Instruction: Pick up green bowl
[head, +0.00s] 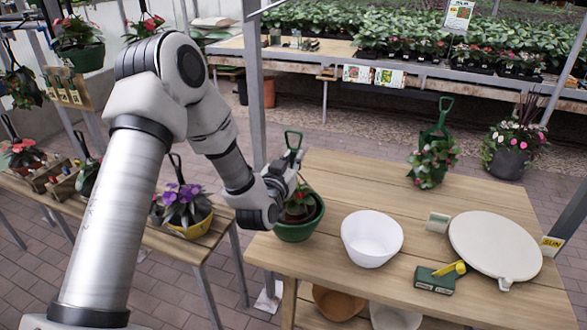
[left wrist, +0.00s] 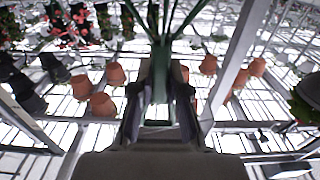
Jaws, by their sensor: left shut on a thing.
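The green bowl (head: 300,230) holds a leafy plant with reddish flowers and shows at the left corner of the wooden table. A green handle with a loop on top (head: 293,141) rises above the plant. My left gripper (head: 287,178) comes in from the left, just above the bowl's rim, and is shut on this handle. In the left wrist view the green handle (left wrist: 160,75) stands between the two fingers, with thin green strands spreading from it. Whether the bowl touches the table cannot be told. My right gripper is not in view.
A metal post (head: 254,90) stands behind my arm.

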